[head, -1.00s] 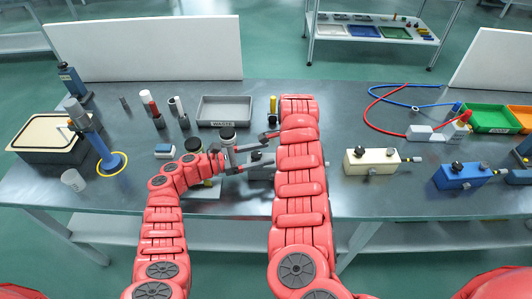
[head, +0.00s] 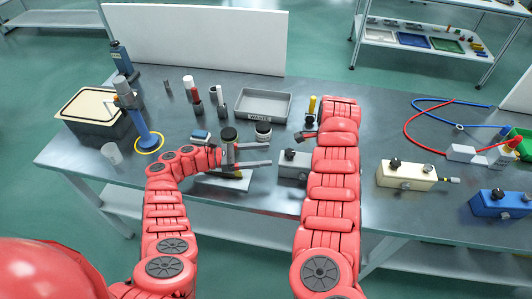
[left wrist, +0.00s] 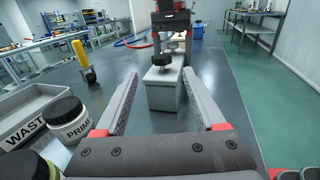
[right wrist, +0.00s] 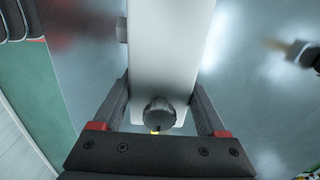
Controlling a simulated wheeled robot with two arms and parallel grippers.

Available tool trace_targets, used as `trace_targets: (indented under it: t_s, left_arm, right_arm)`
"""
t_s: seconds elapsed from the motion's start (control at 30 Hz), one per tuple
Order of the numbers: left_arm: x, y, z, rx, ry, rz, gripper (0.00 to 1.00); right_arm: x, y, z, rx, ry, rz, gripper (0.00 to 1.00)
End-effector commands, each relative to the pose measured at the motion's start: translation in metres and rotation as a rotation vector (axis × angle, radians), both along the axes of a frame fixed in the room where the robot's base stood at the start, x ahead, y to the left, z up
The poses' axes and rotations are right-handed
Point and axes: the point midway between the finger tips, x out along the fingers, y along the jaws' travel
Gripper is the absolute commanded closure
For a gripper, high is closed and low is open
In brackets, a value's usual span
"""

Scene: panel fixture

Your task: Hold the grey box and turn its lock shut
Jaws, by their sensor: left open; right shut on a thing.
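The grey box (head: 292,170) stands on the table left of my right forearm, which hides its right part. Its dark top knob shows in the left wrist view (left wrist: 156,63). My right gripper (right wrist: 160,90) is shut on the box, one finger along each side. A dark round knob (right wrist: 158,112) lies between those fingers. My left gripper (head: 270,154) is open and empty, left of the box with a gap. In the left wrist view its fingers point toward the box (left wrist: 163,95). I cannot tell the lock's state.
A cream box (head: 405,175) and a blue box (head: 497,204) stand to the right. Dark-lidded jars (head: 263,133) and a grey waste tray (head: 260,104) lie behind my left gripper. A yellow cylinder (head: 312,104) stands near my right arm. Bare tabletop lies at front left.

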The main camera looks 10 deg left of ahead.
Motion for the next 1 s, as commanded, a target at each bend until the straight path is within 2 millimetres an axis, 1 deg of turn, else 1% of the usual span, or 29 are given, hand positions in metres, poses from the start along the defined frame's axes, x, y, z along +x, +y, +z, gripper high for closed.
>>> trace_targets:
  t_s: [0.07,0.17,0.27,0.3,0.4,0.43,0.5,0.6,0.67,0.73,0.8,0.87,0.97,1.0]
  left_arm:
    - [0.011,-0.007,0.002,0.002,-0.004,0.025,0.28]
    - [0.039,-0.024,0.010,0.001,-0.010,0.100,0.28]
    - [0.079,-0.046,0.023,-0.017,-0.007,0.220,0.28]
    - [0.096,-0.055,0.031,-0.032,-0.003,0.276,0.28]
    - [0.134,-0.076,0.051,-0.083,0.023,0.418,0.28]
    - [0.143,-0.081,0.053,-0.094,0.040,0.458,0.28]
    - [0.157,-0.091,0.044,-0.097,0.096,0.551,0.28]
    - [0.172,-0.098,0.038,-0.117,0.164,0.691,0.28]
    - [0.178,-0.101,0.039,-0.148,0.196,0.774,0.28]
    - [0.183,-0.099,0.042,-0.200,0.229,0.881,0.28]
    - [0.184,-0.092,0.052,-0.274,0.252,0.989,0.28]
    - [0.182,-0.085,0.061,-0.353,0.270,1.079,0.28]
    - [0.171,-0.063,0.077,-0.514,0.297,1.230,0.28]
    - [0.164,-0.054,0.086,-0.593,0.306,1.286,0.28]
  right_arm:
    - [0.000,-0.001,0.000,-0.002,0.001,-0.001,1.00]
    - [0.000,-0.001,0.000,-0.002,0.001,-0.001,1.00]
    - [0.000,-0.001,0.000,-0.002,0.001,-0.001,1.00]
    - [0.000,-0.001,0.000,-0.002,0.001,-0.001,1.00]
    - [0.000,-0.001,0.000,-0.002,0.001,-0.001,1.00]
    - [0.000,-0.001,0.000,-0.002,0.001,-0.001,1.00]
    - [0.000,-0.001,0.000,-0.002,0.001,-0.001,1.00]
    - [0.000,-0.001,0.000,-0.002,0.001,-0.001,1.00]
    - [0.000,-0.001,0.000,-0.002,0.001,-0.001,1.00]
    - [0.000,-0.001,0.000,-0.002,0.001,-0.001,1.00]
    - [0.000,-0.001,0.000,-0.002,0.001,-0.001,1.00]
    - [0.000,-0.001,0.000,-0.002,0.001,-0.001,1.00]
    - [0.000,-0.001,0.000,-0.002,0.001,-0.001,1.00]
    - [0.000,-0.001,0.000,-0.002,0.001,-0.001,1.00]
